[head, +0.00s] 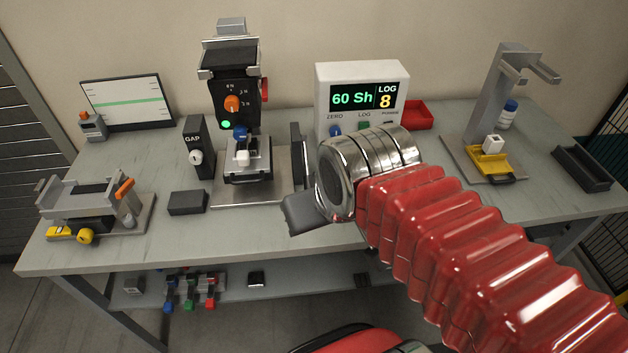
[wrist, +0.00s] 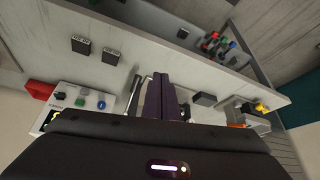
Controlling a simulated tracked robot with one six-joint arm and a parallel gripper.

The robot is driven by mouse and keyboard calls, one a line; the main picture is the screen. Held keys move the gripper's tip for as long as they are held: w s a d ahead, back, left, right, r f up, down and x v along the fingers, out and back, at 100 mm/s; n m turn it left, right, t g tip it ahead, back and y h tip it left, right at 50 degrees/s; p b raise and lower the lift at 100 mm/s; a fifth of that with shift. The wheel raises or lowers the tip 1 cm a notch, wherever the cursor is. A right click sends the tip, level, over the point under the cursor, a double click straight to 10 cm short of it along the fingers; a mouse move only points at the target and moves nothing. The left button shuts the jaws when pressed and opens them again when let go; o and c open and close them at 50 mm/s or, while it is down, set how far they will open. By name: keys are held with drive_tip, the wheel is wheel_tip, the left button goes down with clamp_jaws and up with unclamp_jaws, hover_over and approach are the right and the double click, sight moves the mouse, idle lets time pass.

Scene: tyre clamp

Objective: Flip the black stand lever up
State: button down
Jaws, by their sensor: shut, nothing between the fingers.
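The stand with the black upper housing and orange dial (head: 232,103) is upright left of centre in the head view, on a silver base plate (head: 255,190). A dark upright bar (head: 297,152) is at its right side; I cannot tell for sure whether it is the black stand lever. My gripper (head: 300,215) is in front and to the right of this stand, mostly hidden behind my wrist. In the wrist view its two dark fingers (wrist: 160,97) are together with nothing between them. They hide part of the bench. I cannot tell whether they touch anything.
A display box (head: 362,95) stands behind my arm, beside a red tray (head: 418,115). A grey stand (head: 493,105) and a dark tray (head: 582,168) are on the right.

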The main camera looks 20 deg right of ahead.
sight(307, 171)
drive_tip(key=w+d+f+m+y, duration=0.3)
drive_tip(key=w+d+m, duration=0.1)
drive_tip(key=d+m, duration=0.1)
drive_tip(key=w+d+f+m+y, duration=0.3)
drive_tip(key=d+f+m+y, duration=0.1)
drive_tip(key=d+m, duration=0.1)
drive_tip(key=w+d+f+m+y, duration=0.3)
drive_tip(key=w+d+f+m, duration=0.1)
drive_tip(key=m, duration=0.3)
drive_tip(key=shift+w+d+f+t+y, duration=0.1)
drive_tip(key=shift+w+d+t+y, duration=0.1)
drive_tip(key=shift+d, duration=0.25)
drive_tip(key=shift+w+d+f+t+y, duration=0.1)
drive_tip(key=shift+d+t, duration=0.1)
drive_tip(key=shift+d, duration=0.25)
drive_tip(key=shift+w+d+f+m+t, duration=0.15)
drive_tip(key=shift+d+m+t, duration=0.15)
drive_tip(key=shift+d, duration=0.3)
drive_tip(key=x, duration=1)
